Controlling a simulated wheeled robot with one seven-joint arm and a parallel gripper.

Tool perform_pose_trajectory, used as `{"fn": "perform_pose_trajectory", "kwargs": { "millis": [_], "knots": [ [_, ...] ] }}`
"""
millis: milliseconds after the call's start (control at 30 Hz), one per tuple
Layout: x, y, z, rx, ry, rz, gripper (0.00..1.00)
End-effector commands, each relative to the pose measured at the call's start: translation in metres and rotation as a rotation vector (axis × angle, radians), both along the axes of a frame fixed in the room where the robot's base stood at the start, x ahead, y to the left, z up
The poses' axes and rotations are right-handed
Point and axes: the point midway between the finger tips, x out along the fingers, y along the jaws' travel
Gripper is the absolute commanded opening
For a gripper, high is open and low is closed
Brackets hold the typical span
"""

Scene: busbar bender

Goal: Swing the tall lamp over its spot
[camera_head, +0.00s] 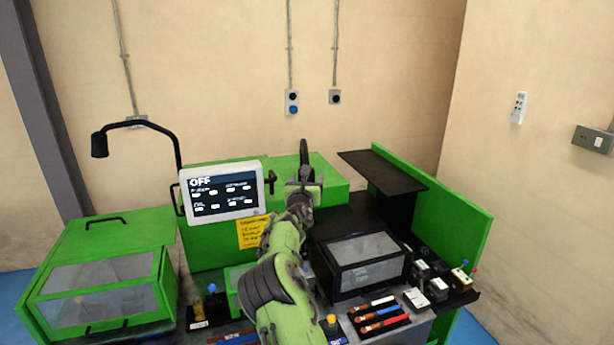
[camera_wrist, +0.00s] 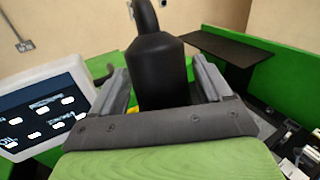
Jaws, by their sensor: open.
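A black lamp with a curved neck (camera_head: 303,150) rises behind my gripper (camera_head: 304,188) at the middle of the machine. In the wrist view its dark, bottle-shaped head (camera_wrist: 160,75) stands between the two fingers of my gripper (camera_wrist: 159,82). The fingers are open, one on each side of the head, and I cannot tell whether either touches it. The lower part of the lamp is hidden by my gripper. A second black lamp (camera_head: 140,124), with a long bent arm and its head hanging down, stands at the left behind the screen.
The screen (camera_head: 222,192), reading OFF, stands just left of my gripper. A black shelf (camera_head: 382,170) and green side panel (camera_head: 440,215) stand to the right. A windowed black box (camera_head: 362,263) sits in front right. Free air lies above the machine.

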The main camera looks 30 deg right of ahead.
Motion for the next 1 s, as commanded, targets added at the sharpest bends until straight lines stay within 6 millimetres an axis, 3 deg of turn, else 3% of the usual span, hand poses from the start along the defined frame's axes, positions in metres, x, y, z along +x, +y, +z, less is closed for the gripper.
{"fn": "perform_pose_trajectory", "kwargs": {
  "millis": [400, 867, 1000],
  "knots": [
    [0.0074, -0.0071, -0.0005, 0.001, 0.0, -0.001, 0.77],
    [0.0073, -0.0069, -0.0003, 0.001, -0.001, -0.001, 0.06],
    [0.0065, -0.0083, -0.0002, 0.002, -0.001, 0.0, 0.03]
  ]
}}
